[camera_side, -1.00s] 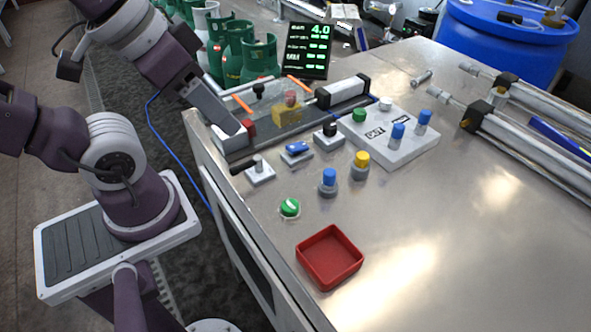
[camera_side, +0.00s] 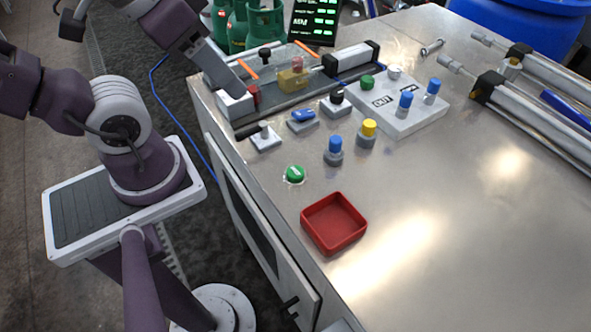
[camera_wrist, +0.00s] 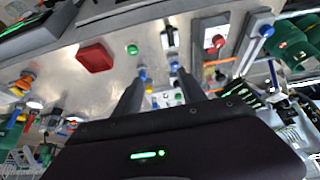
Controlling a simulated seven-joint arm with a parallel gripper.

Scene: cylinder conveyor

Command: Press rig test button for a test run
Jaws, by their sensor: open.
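My gripper (camera_side: 238,92) is open and empty; in the side view it overlaps the left end of the test rig (camera_side: 300,88). Its two dark fingers show apart in the wrist view (camera_wrist: 160,80). The rig holds a yellow block (camera_side: 293,80) and a red part at its left end. A round green button (camera_side: 295,174) is on the bench front, and shows in the wrist view (camera_wrist: 132,49). A white panel (camera_side: 415,120) carries a green button (camera_side: 367,82), a white one (camera_side: 395,72) and two blue ones. I cannot tell which button is the test button.
A red tray (camera_side: 333,223) lies near the bench front. A lever switch (camera_side: 265,136), a blue switch (camera_side: 302,117), a black knob (camera_side: 337,99), and blue (camera_side: 335,149) and yellow (camera_side: 368,131) buttons stand between rig and tray. Cylinders (camera_side: 540,115) lie right. The right front bench is clear.

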